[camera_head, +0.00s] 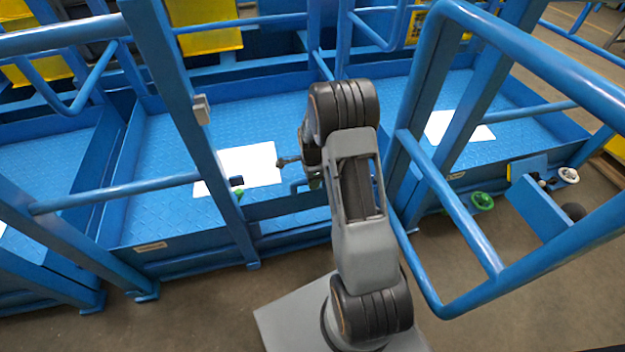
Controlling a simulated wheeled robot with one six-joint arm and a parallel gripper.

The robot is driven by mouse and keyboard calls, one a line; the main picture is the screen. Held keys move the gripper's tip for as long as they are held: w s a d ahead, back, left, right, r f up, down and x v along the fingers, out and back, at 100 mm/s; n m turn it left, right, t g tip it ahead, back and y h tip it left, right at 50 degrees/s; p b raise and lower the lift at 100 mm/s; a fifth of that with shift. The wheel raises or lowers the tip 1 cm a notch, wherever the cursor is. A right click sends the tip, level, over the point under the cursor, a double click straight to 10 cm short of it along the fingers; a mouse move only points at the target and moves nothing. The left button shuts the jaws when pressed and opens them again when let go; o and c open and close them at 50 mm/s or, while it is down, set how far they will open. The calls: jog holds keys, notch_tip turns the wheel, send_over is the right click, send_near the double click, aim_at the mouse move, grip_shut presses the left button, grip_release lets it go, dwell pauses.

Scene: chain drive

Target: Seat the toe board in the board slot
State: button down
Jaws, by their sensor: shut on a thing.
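My gripper (314,180) is mostly hidden behind my own dark wrist and grey forearm, over the front edge of the middle blue platform. It is shut on the toe board (285,209), a blue board of the same colour as the platform. The board's visible part runs along the front edge, left of my arm; its right end is hidden. A small blue handle-like piece shows above it beside my wrist. The board slot cannot be made out, and I cannot tell whether the board touches it.
Blue posts and rails stand left (180,90) and right (455,215) of my arm. White sheets (250,166) lie on the platform floors. A blue bracket (540,205) with wheels sits at the right. Grey floor is open in front of the platform.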

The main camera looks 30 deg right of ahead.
aim_at(313, 195)
jog(key=shift+w+f+b, duration=0.1)
jog(key=shift+f+b, duration=2.55)
jog(key=shift+f, duration=1.4)
dwell(0.4)
jog(key=c, duration=1.2)
grip_release()
jog(key=o, duration=0.4)
jog(key=shift+s+f, duration=0.15)
jog(key=shift+s, duration=0.05)
jog(key=r+p, duration=0.1)
jog(key=r, duration=0.3)
jog(key=w+r+p, duration=0.1)
jog(key=r+p, duration=0.1)
jog(key=r, duration=0.3)
jog(key=r+p, duration=0.2)
jog(key=r, duration=0.3)
jog(key=shift+w+d, duration=0.15)
jog(key=shift+w, duration=0.05)
